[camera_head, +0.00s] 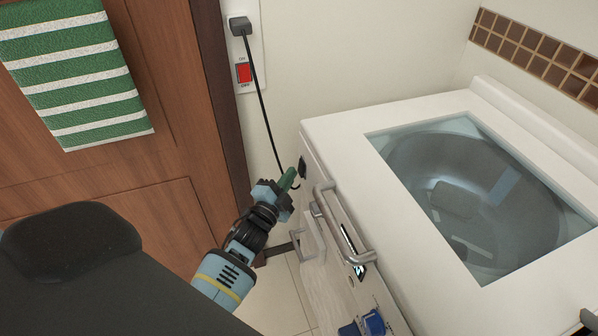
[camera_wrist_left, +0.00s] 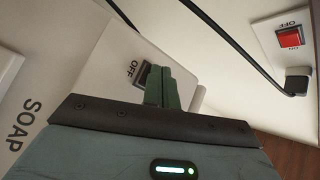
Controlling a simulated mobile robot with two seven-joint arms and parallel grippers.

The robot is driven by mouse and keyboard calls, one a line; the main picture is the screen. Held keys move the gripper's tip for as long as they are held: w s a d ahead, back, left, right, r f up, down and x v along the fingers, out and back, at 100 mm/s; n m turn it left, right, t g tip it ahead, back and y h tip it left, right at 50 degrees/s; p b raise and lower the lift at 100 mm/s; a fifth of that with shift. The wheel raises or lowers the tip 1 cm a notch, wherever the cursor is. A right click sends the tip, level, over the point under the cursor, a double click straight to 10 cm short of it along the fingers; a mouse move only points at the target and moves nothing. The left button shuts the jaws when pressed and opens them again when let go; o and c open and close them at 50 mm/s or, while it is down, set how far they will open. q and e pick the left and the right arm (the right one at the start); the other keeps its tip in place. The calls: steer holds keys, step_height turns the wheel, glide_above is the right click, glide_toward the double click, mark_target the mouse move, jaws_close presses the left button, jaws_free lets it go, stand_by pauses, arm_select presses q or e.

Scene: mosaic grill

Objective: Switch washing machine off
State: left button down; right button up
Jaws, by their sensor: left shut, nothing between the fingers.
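The washing machine (camera_head: 345,122) is white with a glass lid (camera_head: 470,190) on top and stands at the right of the head view. A small dark switch (camera_head: 302,168) sits on its front panel near the far corner. In the left wrist view the dark switch (camera_wrist_left: 145,76) shows beside the word OFF, partly hidden by my fingers. My left gripper (camera_head: 288,180) has its green fingers shut and empty, with the tips at or very near the switch; I cannot tell whether they touch. The fingers also show in the left wrist view (camera_wrist_left: 167,88).
A red wall switch (camera_head: 243,73) is below a black plug (camera_head: 239,26), whose cord hangs behind the gripper. A metal handle (camera_head: 345,225) and blue parts (camera_head: 373,323) stick out from the machine's front. A striped towel (camera_head: 75,70) hangs on the wooden door at left.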

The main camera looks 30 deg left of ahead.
arm_select(q)
steer(key=shift+w+d, duration=0.15)
steer(key=shift+w, duration=0.05)
arm_select(e)
steer(key=shift+f, duration=0.1)
arm_select(q)
steer(key=shift+s, duration=0.1)
stand_by(0.3)
steer(key=shift+s+a+r, duration=0.1)
steer(key=shift+s+a, duration=0.45)
arm_select(e)
steer(key=shift+w+r, duration=0.2)
steer(key=shift+r, duration=0.2)
arm_select(q)
steer(key=s+a+p, duration=0.1)
steer(key=s, duration=0.1)
steer(key=s+a+p, duration=0.1)
steer(key=a, duration=0.1)
steer(key=shift+s+a+r, duration=0.1)
steer(key=shift+s+r, duration=0.25)
arm_select(e)
steer(key=shift+w+r, duration=0.65)
steer(key=shift+r, duration=0.35)
steer(key=shift+t, duration=0.3)
